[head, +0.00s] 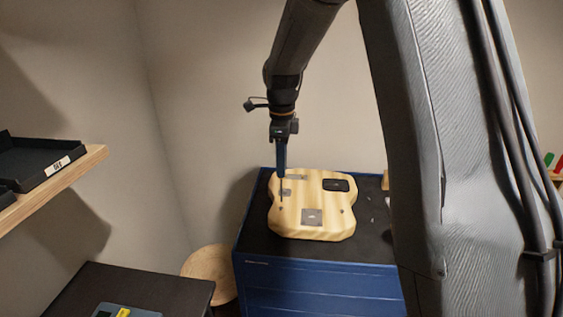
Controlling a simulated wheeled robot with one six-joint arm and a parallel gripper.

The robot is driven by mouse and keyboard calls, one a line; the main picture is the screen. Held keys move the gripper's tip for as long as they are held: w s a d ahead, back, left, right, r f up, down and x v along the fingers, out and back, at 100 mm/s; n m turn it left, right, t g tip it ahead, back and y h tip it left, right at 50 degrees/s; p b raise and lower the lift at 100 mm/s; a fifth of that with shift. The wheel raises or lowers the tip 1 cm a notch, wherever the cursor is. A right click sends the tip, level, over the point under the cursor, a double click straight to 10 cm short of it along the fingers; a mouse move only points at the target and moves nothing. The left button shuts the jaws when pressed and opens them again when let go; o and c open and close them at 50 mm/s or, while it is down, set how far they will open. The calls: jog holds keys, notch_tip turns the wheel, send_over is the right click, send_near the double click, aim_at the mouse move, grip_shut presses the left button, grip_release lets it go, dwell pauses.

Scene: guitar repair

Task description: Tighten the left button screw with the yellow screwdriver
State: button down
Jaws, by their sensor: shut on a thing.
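The pale wooden guitar body (300,227) lies flat on the blue cabinet's dark top. Small dark button screws show on it, one at the left (281,208) and one at the right (342,211). My gripper (281,170) points straight down over the body's left part. It is shut on a thin tool, seemingly a screwdriver (281,192), held upright with its shaft pointing down. Its handle is hidden in the jaws, so I cannot make out a yellow colour. The tip is close above or at the left screw; I cannot tell whether it touches.
The blue cabinet (300,285) stands against the wall. Small bits lie right of the body, near my arm. A dark table (150,285) at lower left bears a tray with a yellow item (123,312). A wooden shelf (85,170) with black bins juts in at left.

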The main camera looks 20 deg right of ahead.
jog(key=shift+f, duration=0.75)
jog(key=n+p, duration=0.1)
jog(key=n, duration=0.4)
jog(key=shift+n+p, duration=0.3)
jog(key=shift+n, duration=0.1)
jog(key=n+p, duration=0.1)
jog(key=n, duration=0.5)
jog(key=shift+n, duration=0.3)
jog(key=shift+a+p, duration=0.1)
jog(key=shift+p, duration=0.35)
jog(key=shift+f, duration=0.4)
dwell(0.4)
